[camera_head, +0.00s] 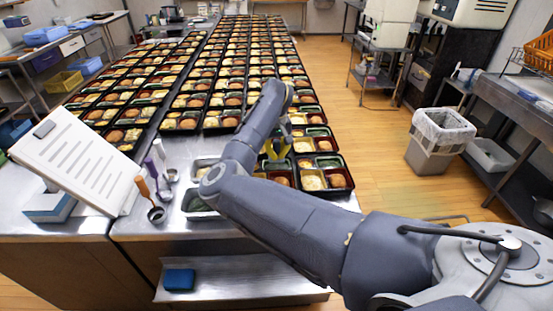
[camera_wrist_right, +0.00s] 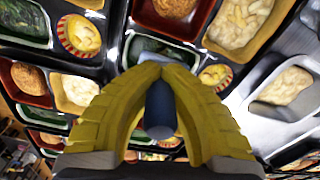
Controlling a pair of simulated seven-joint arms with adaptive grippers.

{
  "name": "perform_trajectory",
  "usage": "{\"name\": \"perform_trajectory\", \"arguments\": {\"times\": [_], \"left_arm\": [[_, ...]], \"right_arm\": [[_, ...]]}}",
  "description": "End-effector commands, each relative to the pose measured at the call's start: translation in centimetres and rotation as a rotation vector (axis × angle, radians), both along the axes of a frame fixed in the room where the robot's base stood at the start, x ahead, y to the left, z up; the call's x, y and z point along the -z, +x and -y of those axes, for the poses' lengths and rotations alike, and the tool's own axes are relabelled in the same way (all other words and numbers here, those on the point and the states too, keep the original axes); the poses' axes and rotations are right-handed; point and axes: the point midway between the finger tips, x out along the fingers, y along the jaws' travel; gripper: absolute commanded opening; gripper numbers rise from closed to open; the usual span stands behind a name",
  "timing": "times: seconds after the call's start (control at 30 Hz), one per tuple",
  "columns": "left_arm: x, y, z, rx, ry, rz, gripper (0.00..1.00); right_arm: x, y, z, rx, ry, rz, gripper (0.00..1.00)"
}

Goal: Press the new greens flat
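My right gripper (camera_head: 278,149) has yellow fingers and is over the front trays on the right side of the table. In the right wrist view my right gripper (camera_wrist_right: 162,68) has its fingertips close together around a dark blue-grey cylinder (camera_wrist_right: 160,112), like a tool's handle; its far end is hidden. Dark leafy greens (camera_wrist_right: 150,46) lie in a compartment just beyond the fingertips; I cannot tell whether anything touches them. Next to it are a striped cup of yellow food (camera_wrist_right: 80,36) and a compartment of pale food (camera_wrist_right: 240,22). My left gripper is not in view.
Rows of filled bento trays (camera_head: 230,72) cover the table. Scoops with orange (camera_head: 143,188) and purple handles stand at the front left, beside a tilted white board (camera_head: 78,160). A metal container (camera_wrist_right: 272,122) of pale food holds a grey scoop. A bin (camera_head: 438,140) stands at right.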

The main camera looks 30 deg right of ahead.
Motion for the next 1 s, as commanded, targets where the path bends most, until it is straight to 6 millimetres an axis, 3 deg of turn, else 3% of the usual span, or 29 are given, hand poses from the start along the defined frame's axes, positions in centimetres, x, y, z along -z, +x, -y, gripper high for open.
{"name": "perform_trajectory", "arguments": {"times": [0.5,1.0], "left_arm": [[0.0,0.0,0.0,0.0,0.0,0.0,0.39],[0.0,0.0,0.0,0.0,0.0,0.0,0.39]], "right_arm": [[-3.5,0.0,0.0,-0.001,0.0,0.0,0.0],[-4.3,0.0,0.0,-0.001,0.0,-0.001,0.0]]}}
